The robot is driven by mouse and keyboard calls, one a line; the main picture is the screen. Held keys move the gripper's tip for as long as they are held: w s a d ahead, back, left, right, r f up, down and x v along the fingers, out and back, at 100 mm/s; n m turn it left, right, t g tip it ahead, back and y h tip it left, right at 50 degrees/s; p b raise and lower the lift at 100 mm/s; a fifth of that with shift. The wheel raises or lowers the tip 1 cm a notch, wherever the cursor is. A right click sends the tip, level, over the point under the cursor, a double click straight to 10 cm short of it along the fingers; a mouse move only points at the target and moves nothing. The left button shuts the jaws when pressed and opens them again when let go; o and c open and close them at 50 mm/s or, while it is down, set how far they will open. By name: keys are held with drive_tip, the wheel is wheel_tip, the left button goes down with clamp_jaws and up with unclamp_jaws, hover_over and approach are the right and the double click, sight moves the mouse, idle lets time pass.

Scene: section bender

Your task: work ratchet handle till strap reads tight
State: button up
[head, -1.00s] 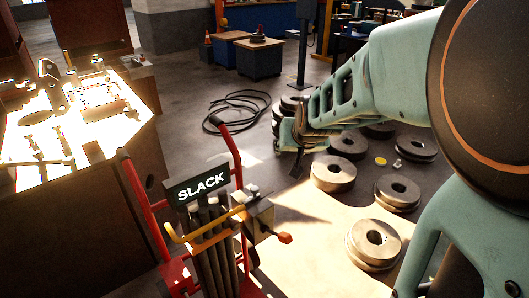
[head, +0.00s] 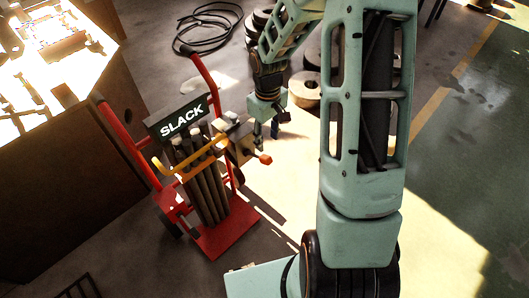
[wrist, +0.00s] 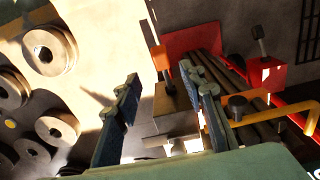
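The red hand truck (head: 222,228) carries a bundle of dark bars (head: 207,190). Its sign (head: 181,122) reads SLACK. A yellow bar (head: 190,166) crosses the front of the bundle. A metal ratchet box (head: 239,142) sits at the right of the bundle, with an orange-red handle knob (head: 265,159) sticking out to the right. My gripper (head: 280,122) is just right of the box and above the knob in the head view. In the wrist view my gripper (wrist: 160,78) has its fingers apart, with nothing held. Whether a finger touches the ratchet is unclear.
A bench with a bright top (head: 52,62) stands at the left. A coiled black cable (head: 209,27) lies on the floor behind the truck. Several metal rollers (wrist: 50,47) lie on the floor nearby. Bright floor right of the truck is clear.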

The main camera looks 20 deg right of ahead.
sight(267, 157)
wheel_tip(267, 157, down, 10)
drive_tip(key=shift+f+b, duration=0.25)
drive_tip(key=shift+b, duration=0.7)
clamp_jaws()
